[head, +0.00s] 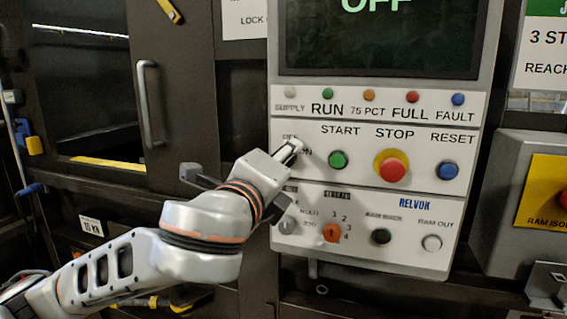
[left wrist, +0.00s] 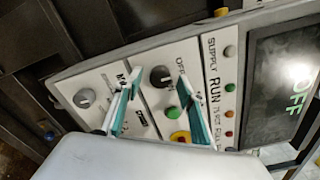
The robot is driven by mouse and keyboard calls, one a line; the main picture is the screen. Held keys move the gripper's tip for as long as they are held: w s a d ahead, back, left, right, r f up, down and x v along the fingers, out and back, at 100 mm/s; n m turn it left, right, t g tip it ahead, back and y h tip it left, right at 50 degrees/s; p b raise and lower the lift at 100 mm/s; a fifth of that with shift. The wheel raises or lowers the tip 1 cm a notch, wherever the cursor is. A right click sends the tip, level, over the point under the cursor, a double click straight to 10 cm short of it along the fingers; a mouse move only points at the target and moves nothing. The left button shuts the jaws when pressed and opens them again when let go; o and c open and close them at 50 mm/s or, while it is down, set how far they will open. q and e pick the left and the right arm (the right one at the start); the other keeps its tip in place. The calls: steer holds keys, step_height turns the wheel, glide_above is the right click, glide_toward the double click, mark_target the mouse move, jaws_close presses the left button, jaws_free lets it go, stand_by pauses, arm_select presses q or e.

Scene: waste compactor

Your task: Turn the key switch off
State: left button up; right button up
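The key switch (left wrist: 161,77) is a dark round knob on the light control panel, with the word OFF beside it in the left wrist view. In the head view my left gripper covers it. My left gripper (head: 291,152) is at the panel's left part, just left of the green START button (head: 338,159). In the left wrist view the two teal fingers of this gripper (left wrist: 158,88) are apart, with the key switch showing between their tips. I cannot tell whether they touch it. My right gripper is not in view.
The display (head: 375,40) above reads OFF. Near my left gripper are the red STOP button (head: 393,170), blue RESET button (head: 448,170), an orange selector (head: 331,232) and a grey selector (head: 286,226). A grey box (head: 500,190) stands at the right.

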arm_select(q)
steer(key=shift+s, duration=0.1)
steer(key=v, duration=0.7)
steer(key=shift+s+a, duration=0.1)
